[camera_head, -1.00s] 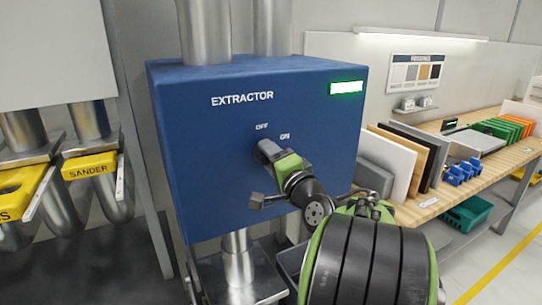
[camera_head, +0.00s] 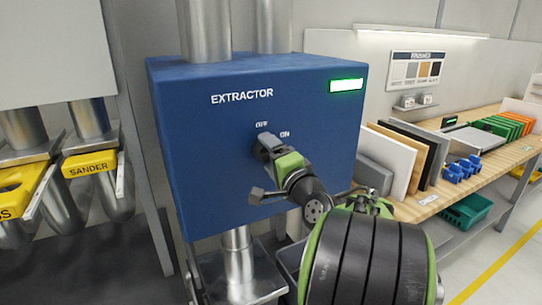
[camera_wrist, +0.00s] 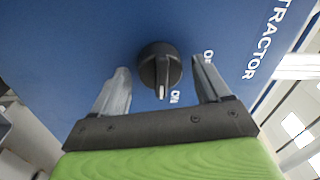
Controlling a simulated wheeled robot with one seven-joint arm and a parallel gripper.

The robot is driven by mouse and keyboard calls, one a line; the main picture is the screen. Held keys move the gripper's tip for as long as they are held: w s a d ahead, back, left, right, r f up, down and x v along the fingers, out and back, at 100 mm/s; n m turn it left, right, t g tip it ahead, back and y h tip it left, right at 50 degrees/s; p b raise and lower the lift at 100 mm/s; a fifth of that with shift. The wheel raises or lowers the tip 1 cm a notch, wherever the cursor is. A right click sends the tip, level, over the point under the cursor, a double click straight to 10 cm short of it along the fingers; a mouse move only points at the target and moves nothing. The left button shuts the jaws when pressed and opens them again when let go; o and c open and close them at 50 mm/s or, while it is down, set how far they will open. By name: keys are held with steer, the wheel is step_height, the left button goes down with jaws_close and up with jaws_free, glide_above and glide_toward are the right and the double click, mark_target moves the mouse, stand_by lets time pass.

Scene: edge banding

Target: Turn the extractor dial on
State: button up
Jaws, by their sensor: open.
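The blue extractor box (camera_head: 240,130) carries a black dial (camera_head: 267,141) on its front, with OFF and ON labels above and to the right of it. In the wrist view the dial (camera_wrist: 160,66) has a white pointer line, which lies close to the ON label (camera_wrist: 175,96) and well away from OFF. My gripper (camera_head: 273,152) is at the dial. In the wrist view my gripper (camera_wrist: 160,64) is open, one finger on each side of the dial, with a visible gap to both. The display (camera_head: 346,85) on the box is lit green.
Metal ducts (camera_head: 205,30) rise from the box top. Yellow SANDER gate (camera_head: 89,165) and pipes stand at the left. A wooden bench (camera_head: 480,170) with boards, blue bins and orange and green items is at the right.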

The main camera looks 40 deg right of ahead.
steer(key=shift+s, duration=0.1)
steer(key=b+v, duration=0.3)
steer(key=v, duration=1.2)
steer(key=shift+s+a, duration=0.15)
steer(key=shift+s, duration=0.05)
